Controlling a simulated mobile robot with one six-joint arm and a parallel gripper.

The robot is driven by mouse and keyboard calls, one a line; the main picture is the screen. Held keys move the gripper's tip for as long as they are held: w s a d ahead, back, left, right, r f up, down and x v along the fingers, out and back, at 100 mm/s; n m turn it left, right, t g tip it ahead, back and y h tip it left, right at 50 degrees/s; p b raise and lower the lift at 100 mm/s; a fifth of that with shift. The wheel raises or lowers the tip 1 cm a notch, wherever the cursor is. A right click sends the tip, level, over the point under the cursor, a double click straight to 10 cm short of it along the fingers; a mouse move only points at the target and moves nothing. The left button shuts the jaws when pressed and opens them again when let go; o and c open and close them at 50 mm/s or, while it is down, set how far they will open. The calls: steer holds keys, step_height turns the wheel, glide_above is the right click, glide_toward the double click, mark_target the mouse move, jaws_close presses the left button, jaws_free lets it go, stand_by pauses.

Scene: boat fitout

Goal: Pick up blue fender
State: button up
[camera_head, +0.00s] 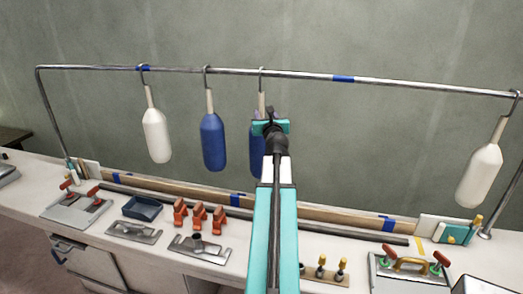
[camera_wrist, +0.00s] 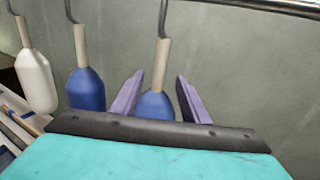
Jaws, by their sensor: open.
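Two blue fenders hang by hooks from a metal rail. The left blue fender (camera_head: 213,142) hangs free; it also shows in the wrist view (camera_wrist: 86,88). The right blue fender (camera_head: 257,147) is partly hidden behind my arm in the head view. In the wrist view its blue body (camera_wrist: 156,105) and pale neck (camera_wrist: 162,65) show between my gripper's fingers. My gripper (camera_wrist: 160,95) is open, with one purple finger on each side of this fender. I cannot tell whether a finger touches it. The fender's lower end is hidden by my gripper.
White fenders hang at the left (camera_head: 157,135) and far right (camera_head: 480,176) of the rail (camera_head: 300,74). Below is a white bench (camera_head: 240,262) with orange clamps (camera_head: 199,217), metal brackets, a dark blue tray (camera_head: 147,207) and a long dark pipe (camera_head: 370,234).

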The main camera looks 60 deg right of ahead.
mark_target(262, 107)
steer(key=shift+p+x, duration=0.55)
steer(key=shift+x, duration=3.7)
steer(key=shift+p+x, duration=0.5)
steer(key=shift+x, duration=2.1)
steer(key=shift+f, duration=0.1)
jaws_close()
